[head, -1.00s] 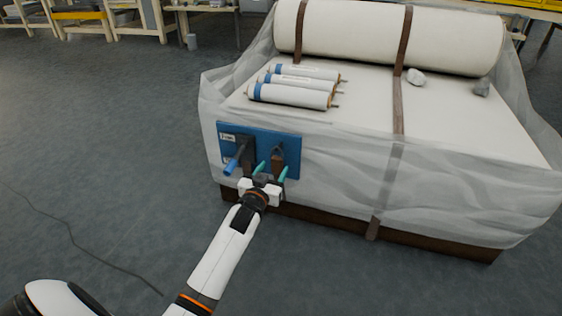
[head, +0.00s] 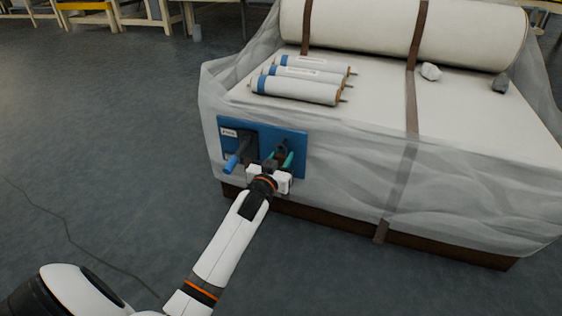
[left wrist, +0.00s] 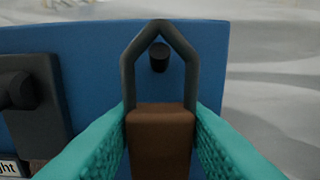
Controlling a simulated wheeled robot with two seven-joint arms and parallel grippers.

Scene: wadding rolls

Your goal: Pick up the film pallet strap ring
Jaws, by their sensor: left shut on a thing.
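The strap ring is a dark pointed loop (left wrist: 129,72) on a brown strap tab (left wrist: 160,125), against a blue panel (head: 233,168). It also shows small in the head view (head: 283,146). A dark round peg (left wrist: 160,57) shows inside the loop's opening, below its peak. I cannot tell whether the loop touches the peg. My left gripper (head: 281,160) has its teal fingers on both sides of the brown tab and is shut on it. The tab's lower part runs out of the wrist view. My right gripper is not in view.
The panel is on the front of a film-wrapped pallet (head: 345,170) bearing a large roll (head: 365,30) and three small rolls (head: 296,91). Open floor lies left.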

